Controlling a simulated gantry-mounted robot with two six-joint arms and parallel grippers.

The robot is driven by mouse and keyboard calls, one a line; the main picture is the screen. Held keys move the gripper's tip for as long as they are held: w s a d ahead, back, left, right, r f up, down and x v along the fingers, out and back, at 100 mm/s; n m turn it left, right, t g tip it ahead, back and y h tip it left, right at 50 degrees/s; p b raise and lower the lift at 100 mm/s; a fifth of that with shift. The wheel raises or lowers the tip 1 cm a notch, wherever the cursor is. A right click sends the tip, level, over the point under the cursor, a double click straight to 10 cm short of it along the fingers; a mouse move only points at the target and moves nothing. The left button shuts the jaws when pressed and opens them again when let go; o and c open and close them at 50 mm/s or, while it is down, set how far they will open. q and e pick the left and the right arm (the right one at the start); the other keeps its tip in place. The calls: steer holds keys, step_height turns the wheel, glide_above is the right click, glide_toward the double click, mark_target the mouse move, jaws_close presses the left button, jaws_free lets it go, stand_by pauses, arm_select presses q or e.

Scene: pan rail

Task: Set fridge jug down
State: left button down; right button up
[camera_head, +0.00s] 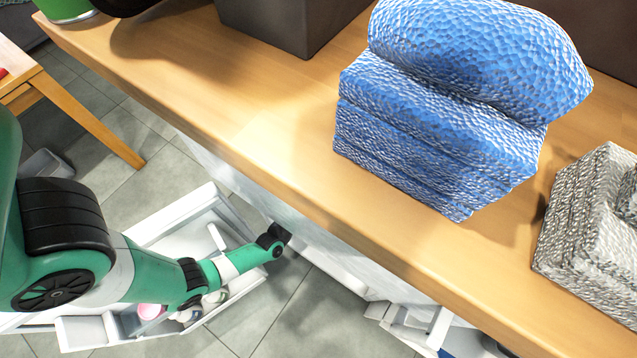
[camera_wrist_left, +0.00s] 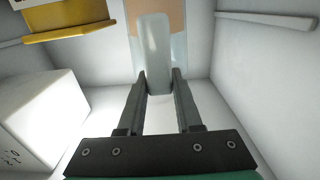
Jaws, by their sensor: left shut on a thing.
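The jug (camera_wrist_left: 178,45) shows in the left wrist view, at top centre, pale and translucent with a tan area above. Its upright, rounded handle (camera_wrist_left: 155,50) lies between the fingers of my left gripper (camera_wrist_left: 159,82), which is shut on it. The jug's top and most of its far side are out of frame. In the head view my left gripper (camera_head: 280,234) reaches low beside the counter front, and the counter edge hides the jug. My right gripper is in neither view.
White walls surround the jug, with a white box (camera_wrist_left: 40,120) at left, a yellow object (camera_wrist_left: 65,25) at upper left and a rail (camera_wrist_left: 268,20) at right. The wooden counter (camera_head: 250,140) carries folded blue towels (camera_head: 440,130), grey towels (camera_head: 590,230) and a dark bin (camera_head: 290,25).

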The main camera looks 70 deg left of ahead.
arm_select(q)
step_height(320, 180, down, 3)
steer(key=shift+f+b, duration=0.1)
steer(key=shift+b, duration=1.05)
steer(key=shift+r, duration=0.25)
steer(key=shift+f, duration=0.2)
steer(key=c, duration=0.6)
jaws_free()
